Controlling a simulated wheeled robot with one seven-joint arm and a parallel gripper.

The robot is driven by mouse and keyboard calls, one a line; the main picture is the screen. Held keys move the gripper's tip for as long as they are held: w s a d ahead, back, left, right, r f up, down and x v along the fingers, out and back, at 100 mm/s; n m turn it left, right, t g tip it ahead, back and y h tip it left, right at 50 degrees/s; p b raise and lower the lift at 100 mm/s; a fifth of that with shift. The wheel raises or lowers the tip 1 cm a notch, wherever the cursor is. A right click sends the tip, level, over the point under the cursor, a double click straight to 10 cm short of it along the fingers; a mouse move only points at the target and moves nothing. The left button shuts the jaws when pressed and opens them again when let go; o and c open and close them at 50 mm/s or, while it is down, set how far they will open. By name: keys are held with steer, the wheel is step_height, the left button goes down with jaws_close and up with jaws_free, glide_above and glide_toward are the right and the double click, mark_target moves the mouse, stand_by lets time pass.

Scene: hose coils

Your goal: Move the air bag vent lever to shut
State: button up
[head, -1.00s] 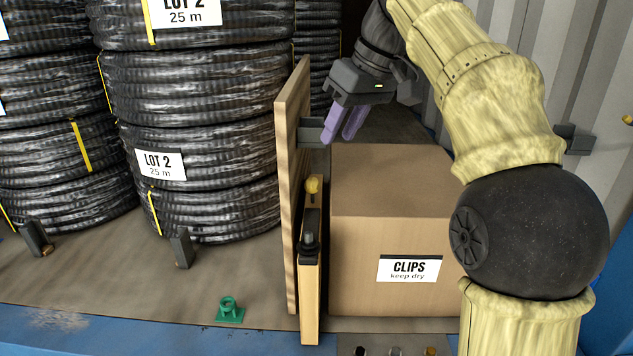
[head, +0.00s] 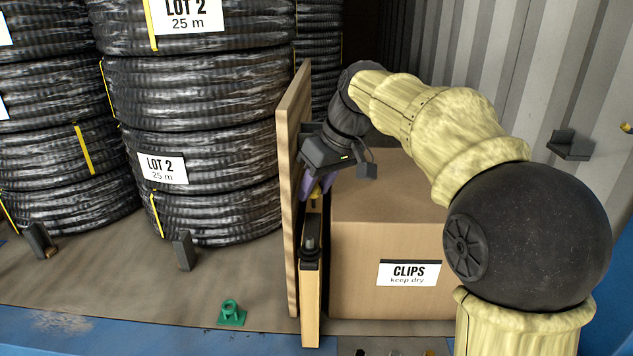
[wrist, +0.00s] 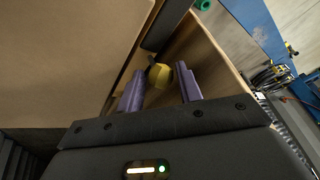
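The yellow knob of the vent lever (head: 316,192) stands at the far end of the narrow gap between the wooden board and the carton, partly hidden by my fingers. In the wrist view the yellow knob (wrist: 160,76) sits between my two purple fingertips, with clear space at least on its right. My gripper (head: 318,185) is open and reaches down over the knob; its spread fingers also show in the wrist view (wrist: 159,70). A black fitting (head: 310,246) sits on top of the pale slab nearer the front; the lever's lower part is hidden.
The tall wooden board (head: 291,200) stands close on the left of my gripper. The carton labelled CLIPS (head: 385,205) stands close on the right. Stacked black hose coils (head: 200,100) fill the left. A green fitting (head: 231,313) lies on the floor in front.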

steer(key=shift+s, duration=0.15)
steer(key=c, duration=0.7)
